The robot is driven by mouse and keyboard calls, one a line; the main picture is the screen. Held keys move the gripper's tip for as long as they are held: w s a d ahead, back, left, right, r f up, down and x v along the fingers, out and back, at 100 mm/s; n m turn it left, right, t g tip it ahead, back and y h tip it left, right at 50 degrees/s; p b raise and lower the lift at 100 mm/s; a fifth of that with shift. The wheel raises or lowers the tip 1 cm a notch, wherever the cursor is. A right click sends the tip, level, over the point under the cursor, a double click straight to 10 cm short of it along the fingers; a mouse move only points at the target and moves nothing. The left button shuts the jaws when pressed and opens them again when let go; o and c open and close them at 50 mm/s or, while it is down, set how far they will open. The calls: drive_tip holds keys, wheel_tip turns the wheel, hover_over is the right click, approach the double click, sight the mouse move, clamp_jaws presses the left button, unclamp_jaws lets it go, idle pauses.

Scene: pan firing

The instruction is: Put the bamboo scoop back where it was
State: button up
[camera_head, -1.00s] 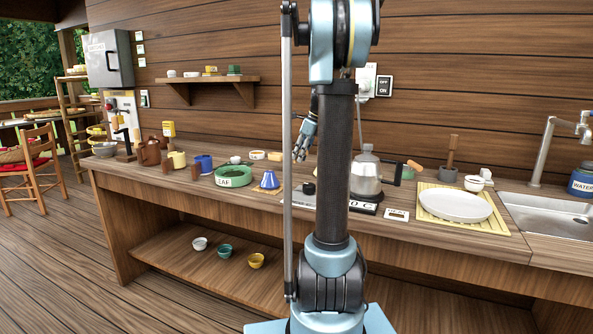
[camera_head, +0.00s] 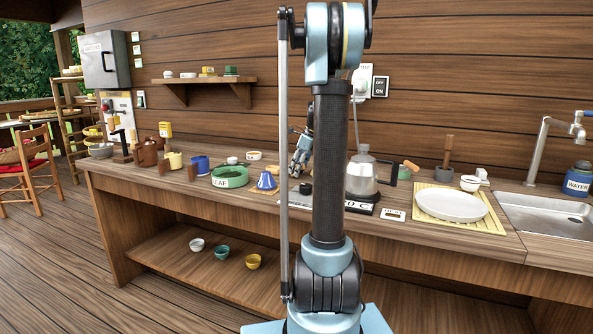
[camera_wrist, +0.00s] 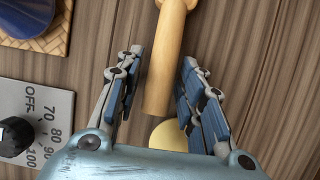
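A pale tan wooden rod with a narrow neck, likely the bamboo scoop (camera_wrist: 163,85), shows in the wrist view, its upper end cut off by the picture edge. My gripper (camera_wrist: 162,57) is open, with one finger on each side of the rod and gaps on both sides. In the head view my gripper (camera_head: 297,168) points down close over the counter, left of the kettle, partly behind my arm. I cannot pick out the scoop there. How far the fingertips are above the counter is unclear.
A dial heater (camera_wrist: 40,115) lies left of my gripper, with a blue item on a woven mat (camera_wrist: 62,40) above it. A yellow round thing (camera_wrist: 168,136) shows below the rod.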

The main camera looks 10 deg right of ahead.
drive_tip(key=shift+r, duration=0.1)
drive_tip(key=v, duration=1.2)
